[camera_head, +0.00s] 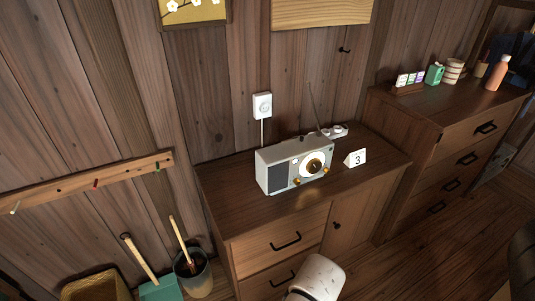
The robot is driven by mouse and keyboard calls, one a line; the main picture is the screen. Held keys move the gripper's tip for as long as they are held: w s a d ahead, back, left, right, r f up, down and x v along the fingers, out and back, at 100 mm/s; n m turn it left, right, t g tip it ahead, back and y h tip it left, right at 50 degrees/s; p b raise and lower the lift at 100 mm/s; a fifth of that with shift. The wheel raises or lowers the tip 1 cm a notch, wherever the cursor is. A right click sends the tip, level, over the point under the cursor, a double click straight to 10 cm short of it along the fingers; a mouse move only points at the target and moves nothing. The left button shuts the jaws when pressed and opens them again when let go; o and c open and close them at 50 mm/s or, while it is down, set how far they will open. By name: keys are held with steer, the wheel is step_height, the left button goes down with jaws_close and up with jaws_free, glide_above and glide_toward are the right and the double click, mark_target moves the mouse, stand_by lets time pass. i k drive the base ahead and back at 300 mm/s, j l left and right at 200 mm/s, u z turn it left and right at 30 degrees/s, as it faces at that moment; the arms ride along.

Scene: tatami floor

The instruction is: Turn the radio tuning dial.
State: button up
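The radio (294,166) is a white box with a grey speaker panel on its left side and a thin antenna rising behind it. It stands upright on top of a brown wooden cabinet (230,201). A round tuning dial (314,164), light with a dark centre, is on the right part of the radio's front. Small gold knobs sit below the dial, one at its lower right (326,170). The dial's setting is too small to read. My gripper is not seen; nothing touches the radio.
A white card with a 3 (356,158) stands right of the radio; a power strip (334,131) lies behind. A taller dresser (405,110) with bottles and cups is at right. Bins and brooms stand lower left. The cabinet top's front is clear.

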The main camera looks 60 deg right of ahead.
mark_target(313, 166)
steer(key=l+z, duration=0.15)
steer(key=z, duration=0.2)
steer(key=l+z, duration=0.1)
steer(key=z, duration=0.25)
steer(key=l+z, duration=0.1)
steer(key=z, duration=0.25)
steer(key=i, duration=0.05)
